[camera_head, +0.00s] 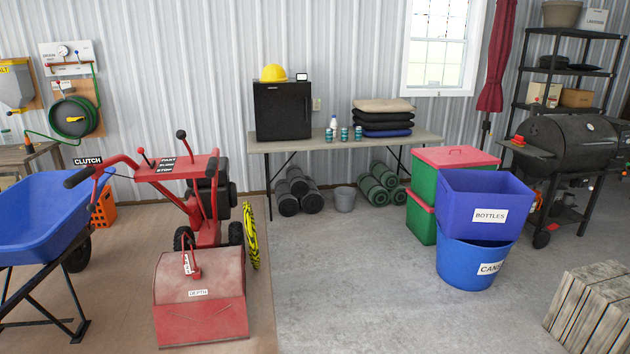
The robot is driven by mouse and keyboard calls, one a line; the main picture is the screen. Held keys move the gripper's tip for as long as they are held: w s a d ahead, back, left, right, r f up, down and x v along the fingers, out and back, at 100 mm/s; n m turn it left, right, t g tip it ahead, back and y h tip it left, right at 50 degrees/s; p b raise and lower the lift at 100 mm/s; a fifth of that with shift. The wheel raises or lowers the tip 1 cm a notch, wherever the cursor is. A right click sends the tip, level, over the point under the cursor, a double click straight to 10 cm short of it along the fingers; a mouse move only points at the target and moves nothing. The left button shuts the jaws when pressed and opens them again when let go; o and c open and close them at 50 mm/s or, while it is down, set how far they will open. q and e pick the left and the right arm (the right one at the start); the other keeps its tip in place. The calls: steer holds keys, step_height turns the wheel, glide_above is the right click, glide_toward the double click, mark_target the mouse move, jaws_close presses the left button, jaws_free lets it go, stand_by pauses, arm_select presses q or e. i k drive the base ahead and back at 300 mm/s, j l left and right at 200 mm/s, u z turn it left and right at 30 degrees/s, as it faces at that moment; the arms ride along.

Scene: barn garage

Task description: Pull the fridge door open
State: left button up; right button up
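A small black fridge (283,111) stands at the left end of a long grey folding table (430,139) against the corrugated wall. Its dark front door faces me and looks shut. A yellow hard hat (273,73) and a small dark box-like item (301,77) sit on top of it. Neither of my grippers shows in the head view.
A red tiller machine (200,290) and a blue wheelbarrow (40,205) stand at left. Blue bins (475,265) and red-lidded green boxes (422,215) stand right of centre. Grey floor (340,270) before the table is clear. Cans and folded cushions (382,118) share the tabletop.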

mark_target(282, 110)
steer(key=i+l+z, duration=0.35)
steer(key=i, duration=0.2)
steer(key=i+z, duration=0.35)
steer(key=i, duration=1.65)
steer(key=i+l+u, duration=0.1)
steer(key=i, duration=0.55)
steer(key=i+l+u, duration=0.1)
steer(key=i, duration=0.6)
steer(key=l, duration=0.1)
